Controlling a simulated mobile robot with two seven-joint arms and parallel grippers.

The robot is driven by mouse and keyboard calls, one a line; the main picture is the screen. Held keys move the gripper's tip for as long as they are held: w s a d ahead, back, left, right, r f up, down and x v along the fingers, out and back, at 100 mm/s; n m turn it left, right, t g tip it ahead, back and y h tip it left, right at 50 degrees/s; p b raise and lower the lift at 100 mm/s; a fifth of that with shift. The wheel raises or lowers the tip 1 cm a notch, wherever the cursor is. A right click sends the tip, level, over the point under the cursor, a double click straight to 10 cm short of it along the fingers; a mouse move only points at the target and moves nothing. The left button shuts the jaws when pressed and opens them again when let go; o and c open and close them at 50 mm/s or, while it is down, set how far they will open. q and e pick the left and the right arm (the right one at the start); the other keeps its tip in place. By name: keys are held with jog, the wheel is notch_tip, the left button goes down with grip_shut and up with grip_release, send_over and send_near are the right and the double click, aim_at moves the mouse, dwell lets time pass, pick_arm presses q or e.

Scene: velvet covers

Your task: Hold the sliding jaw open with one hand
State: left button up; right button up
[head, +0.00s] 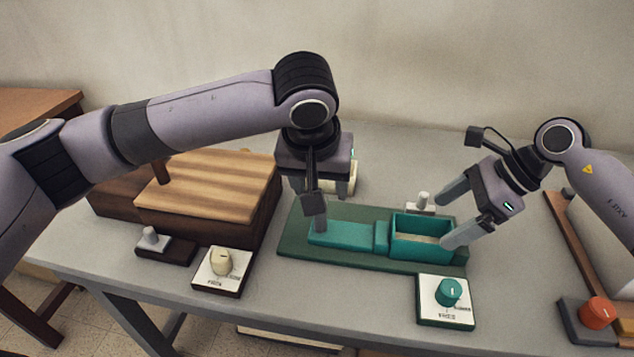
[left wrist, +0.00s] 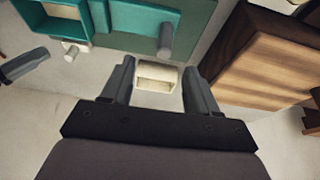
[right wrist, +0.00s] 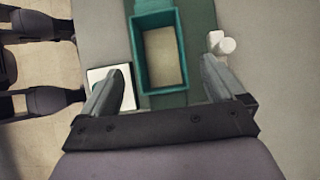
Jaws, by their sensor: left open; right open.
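A teal vice-like fixture (head: 345,234) lies on a dark green base (head: 300,249). Its right end is an open, box-shaped frame (head: 408,252), also in the right wrist view (right wrist: 140,52); which part is the sliding jaw I cannot tell for sure. My right gripper (head: 450,214) is open, its fingers on either side of the box frame, apparently above it; contact is unclear. My left gripper (left wrist: 157,76) is open behind the fixture's left part, its fingers on either side of a small cream block (left wrist: 158,96). Its arm hides part of the fixture in the head view.
A teal knob on a white plate (head: 447,292) stands in front of the fixture. A cream knob plate (head: 220,272) and a striped wooden block (head: 215,195) are at left. An orange knob (head: 597,312) is at right.

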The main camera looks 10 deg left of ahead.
pick_arm(q)
jog(key=x, duration=1)
jog(key=shift+s+a+f, duration=0.15)
jog(key=shift+a+f, duration=0.05)
jog(key=shift+a, duration=0.15)
grip_shut()
jog(key=shift+a, duration=1.65)
